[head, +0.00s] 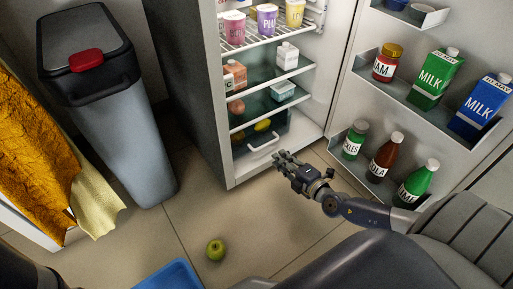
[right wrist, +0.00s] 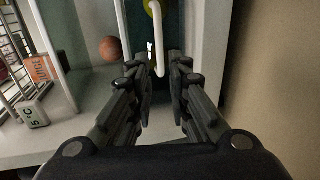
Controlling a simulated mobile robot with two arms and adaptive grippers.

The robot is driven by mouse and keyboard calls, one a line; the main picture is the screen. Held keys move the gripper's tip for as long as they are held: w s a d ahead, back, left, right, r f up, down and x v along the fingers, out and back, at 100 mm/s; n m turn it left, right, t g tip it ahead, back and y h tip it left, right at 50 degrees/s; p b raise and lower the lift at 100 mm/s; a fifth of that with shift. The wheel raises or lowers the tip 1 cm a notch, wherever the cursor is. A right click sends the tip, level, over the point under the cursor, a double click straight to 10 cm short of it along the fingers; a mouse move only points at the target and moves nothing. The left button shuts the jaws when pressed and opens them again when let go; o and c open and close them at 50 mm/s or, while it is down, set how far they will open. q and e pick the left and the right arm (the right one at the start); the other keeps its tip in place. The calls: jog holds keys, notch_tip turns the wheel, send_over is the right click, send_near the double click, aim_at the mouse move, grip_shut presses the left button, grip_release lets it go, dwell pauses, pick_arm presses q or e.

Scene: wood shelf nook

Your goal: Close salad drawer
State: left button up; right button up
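The salad drawer (head: 283,137) is at the bottom of the open fridge, dark and see-through, with yellow produce inside. Its white bar handle (head: 262,146) is on the front; how far the drawer stands out is hard to tell. My right gripper (head: 281,156) is just in front of the drawer, near the handle's right end. In the right wrist view the handle (right wrist: 157,38) runs down the picture, its near end lined up with the gap between the open fingers of my right gripper (right wrist: 160,68). Contact cannot be told. My left gripper is out of view.
The open fridge door (head: 335,176) with bottles and cartons stands to the right of my arm. Fridge shelves hold yogurt cups and cartons above the drawer. A green apple (head: 215,250) and a blue tray (head: 170,279) are on the floor. A grey bin (head: 125,150) stands left.

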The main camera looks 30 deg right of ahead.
aim_at(264, 145)
jog(key=b+x, duration=0.3)
jog(key=x, duration=0.7)
jog(key=shift+w+f, duration=0.1)
jog(key=shift+w, duration=0.2)
grip_shut()
jog(key=shift+a, duration=0.1)
